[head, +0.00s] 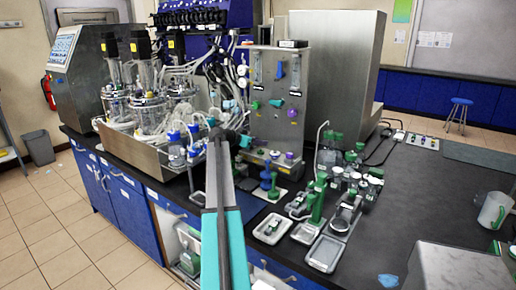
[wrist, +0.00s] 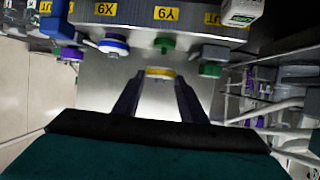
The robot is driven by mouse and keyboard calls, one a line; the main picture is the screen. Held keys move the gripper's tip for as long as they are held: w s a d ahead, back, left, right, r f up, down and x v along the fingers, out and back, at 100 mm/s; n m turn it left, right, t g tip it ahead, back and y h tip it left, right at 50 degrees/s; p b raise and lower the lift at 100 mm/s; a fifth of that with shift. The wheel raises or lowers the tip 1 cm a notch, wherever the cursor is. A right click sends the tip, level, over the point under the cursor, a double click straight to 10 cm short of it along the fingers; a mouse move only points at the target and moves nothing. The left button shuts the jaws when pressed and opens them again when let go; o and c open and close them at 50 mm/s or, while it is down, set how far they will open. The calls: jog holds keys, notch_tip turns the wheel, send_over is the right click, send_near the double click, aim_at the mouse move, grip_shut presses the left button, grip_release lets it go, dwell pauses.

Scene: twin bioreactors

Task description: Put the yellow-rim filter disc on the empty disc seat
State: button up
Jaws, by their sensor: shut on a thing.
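My gripper (wrist: 160,78) is shut on the yellow-rim filter disc (wrist: 160,72), which shows between its two dark fingertips in the wrist view. The disc has a yellow rim and a pale face. In the head view my gripper (head: 226,134) is at the end of the long arm, in front of the lower left part of the steel panel (head: 262,145). The disc cannot be made out there. I cannot pick out the empty disc seat for certain in either view.
In the wrist view, a blue-and-white fitting (wrist: 113,44) and a green knob (wrist: 165,45) sit close beyond the fingertips, under yellow labels (wrist: 167,13). Glass vessels (head: 150,112) with tubing stand left of the gripper. Bottles and trays (head: 325,253) stand right; the black bench (head: 420,180) has free room.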

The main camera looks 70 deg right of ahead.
jog(key=shift+f+p, duration=0.4)
jog(key=shift+f, duration=1.1)
jog(key=shift+f, duration=0.1)
jog(key=o, duration=1)
jog(key=shift+r, duration=0.2)
jog(key=shift+w+a, duration=0.1)
jog(key=shift+a, duration=0.25)
jog(key=b+v, duration=0.2)
jog(key=v, duration=0.9)
jog(key=shift+w+a, duration=0.1)
